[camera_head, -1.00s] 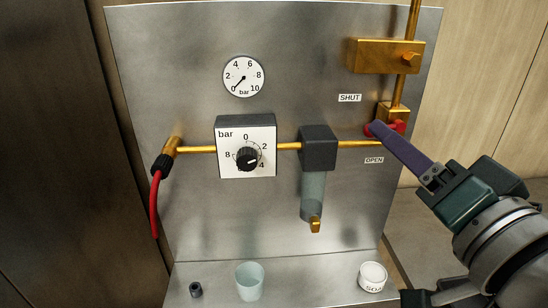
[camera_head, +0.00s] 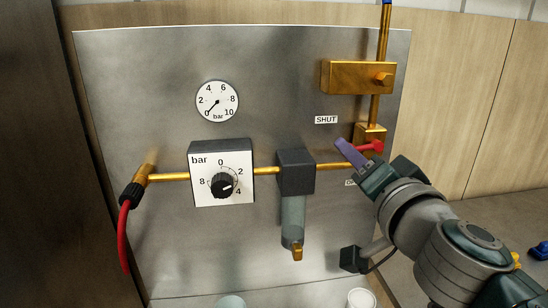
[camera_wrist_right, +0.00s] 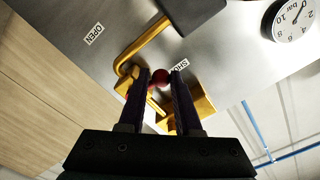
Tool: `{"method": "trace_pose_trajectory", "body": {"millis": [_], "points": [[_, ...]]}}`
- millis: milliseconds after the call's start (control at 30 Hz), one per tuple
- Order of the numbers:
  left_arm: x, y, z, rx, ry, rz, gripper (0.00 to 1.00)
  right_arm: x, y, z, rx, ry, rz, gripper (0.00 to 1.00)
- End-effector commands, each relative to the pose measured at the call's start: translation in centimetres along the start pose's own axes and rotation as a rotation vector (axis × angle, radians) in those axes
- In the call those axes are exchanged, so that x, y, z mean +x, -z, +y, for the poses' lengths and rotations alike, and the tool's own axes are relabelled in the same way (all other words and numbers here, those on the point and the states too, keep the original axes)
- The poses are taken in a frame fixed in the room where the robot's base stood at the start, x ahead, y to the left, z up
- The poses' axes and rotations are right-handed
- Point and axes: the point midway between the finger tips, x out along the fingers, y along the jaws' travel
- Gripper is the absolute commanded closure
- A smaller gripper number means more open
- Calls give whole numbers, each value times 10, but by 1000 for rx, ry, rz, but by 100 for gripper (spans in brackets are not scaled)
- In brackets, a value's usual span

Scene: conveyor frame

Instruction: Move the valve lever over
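The valve lever (camera_head: 372,147) is red and sits on a brass valve body (camera_head: 370,133) at the right of the panel, at a height between the SHUT label (camera_head: 326,120) and the partly covered OPEN label (camera_head: 349,183). My right gripper (camera_head: 347,146) is at the lever, its purple finger hiding part of it. My left gripper is not in view.
A steel panel (camera_head: 130,90) carries a pressure gauge (camera_head: 217,101) reading about 0, a regulator with a black knob (camera_head: 224,185), a filter bowl (camera_head: 293,222) and a red hose (camera_head: 124,235). A brass block (camera_head: 358,77) juts out above the valve. Two cups stand at the bottom edge.

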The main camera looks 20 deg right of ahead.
Motion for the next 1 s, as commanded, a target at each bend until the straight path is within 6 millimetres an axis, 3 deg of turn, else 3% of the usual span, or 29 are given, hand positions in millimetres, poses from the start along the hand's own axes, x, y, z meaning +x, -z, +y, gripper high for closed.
{"method": "trace_pose_trajectory", "body": {"millis": [267,633,1000], "points": [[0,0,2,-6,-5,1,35,0,0,-1,0,2,0,99],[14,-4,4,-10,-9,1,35,0,-10,13,-2,0,1,100],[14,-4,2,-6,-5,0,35,-1,-9,15,-1,-3,3,100]]}}
